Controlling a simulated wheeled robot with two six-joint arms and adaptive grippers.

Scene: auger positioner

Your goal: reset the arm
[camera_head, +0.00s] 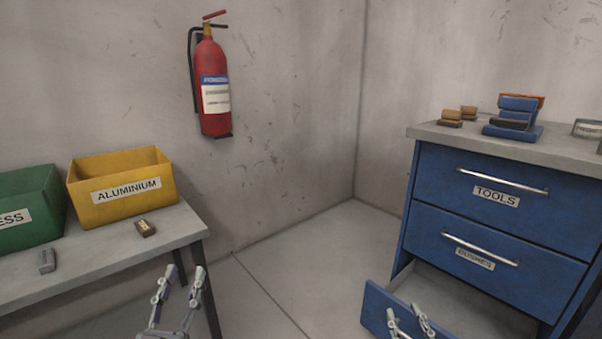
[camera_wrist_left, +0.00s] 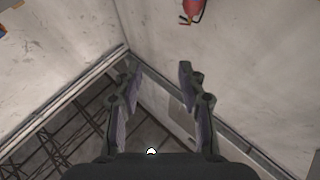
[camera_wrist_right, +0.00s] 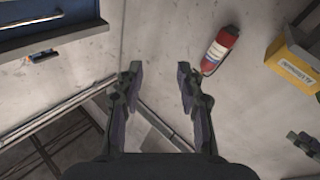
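My left gripper (camera_head: 184,277) is in the lower left of the head view, in front of the grey table's right end. Its fingers are apart with nothing between them, as the left wrist view (camera_wrist_left: 158,72) also shows. My right gripper (camera_head: 405,312) is at the bottom of the head view, in front of the open drawer (camera_head: 380,314) of the blue cabinet. Its fingers are apart and empty in the right wrist view (camera_wrist_right: 160,70). Only the ends of both grippers show in the head view; the arms behind them are out of frame.
The table (camera_head: 100,256) holds a green bin (camera_head: 28,193), a yellow aluminium bin (camera_head: 120,208) and two small blocks. The blue cabinet (camera_head: 470,222) carries several small items on top. A red fire extinguisher (camera_head: 212,65) hangs on the wall. Floor (camera_head: 310,262) between table and cabinet is clear.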

